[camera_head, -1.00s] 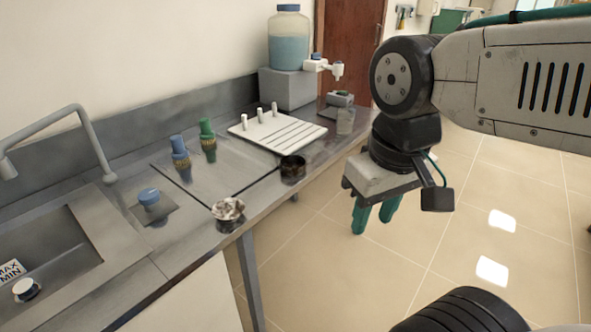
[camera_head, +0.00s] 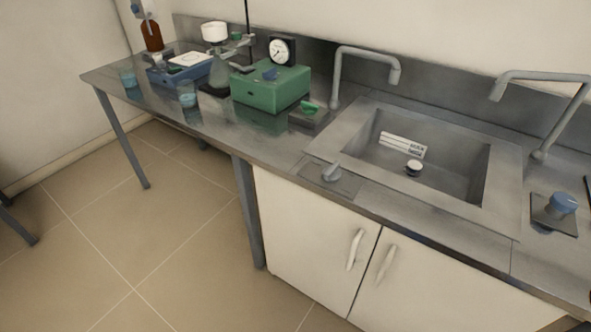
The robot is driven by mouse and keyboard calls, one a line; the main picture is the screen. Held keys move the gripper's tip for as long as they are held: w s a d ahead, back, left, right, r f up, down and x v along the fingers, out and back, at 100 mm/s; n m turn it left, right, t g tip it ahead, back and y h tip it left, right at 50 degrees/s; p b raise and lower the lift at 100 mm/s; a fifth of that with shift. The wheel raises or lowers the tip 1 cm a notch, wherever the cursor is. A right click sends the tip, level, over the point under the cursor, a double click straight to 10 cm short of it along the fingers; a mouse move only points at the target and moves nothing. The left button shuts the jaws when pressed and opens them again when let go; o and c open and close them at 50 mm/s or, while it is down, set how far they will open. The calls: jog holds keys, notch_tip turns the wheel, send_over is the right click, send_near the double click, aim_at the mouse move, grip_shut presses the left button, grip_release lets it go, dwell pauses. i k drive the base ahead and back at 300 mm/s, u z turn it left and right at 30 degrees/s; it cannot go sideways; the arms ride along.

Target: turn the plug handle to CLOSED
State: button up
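A small grey lever handle (camera_head: 332,172) sits on a flat plate at the front left corner of the sink (camera_head: 320,148); it may be the plug handle, but no OPEN or CLOSED marking is readable. Inside the basin is a round plug (camera_head: 413,167) with a pale top and dark rim. It looks raised, but I cannot tell whether it seals the drain. My gripper is not in view.
A green box (camera_head: 270,88) with a dial gauge (camera_head: 282,50), a green handle (camera_head: 308,107) and glassware stand left of the sink. A blue knob (camera_head: 563,203) is at right. Two faucets arch behind. The floor (camera_head: 150,240) in front at left is clear.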

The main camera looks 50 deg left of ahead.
aim_at(331, 175)
jog(key=u, duration=1.05)
jog(key=k, duration=0.65)
jog(key=z, duration=0.45)
jog(key=i, duration=0.65)
jog(key=u, duration=0.75)
jog(key=i, duration=0.6)
jog(key=u, duration=0.35)
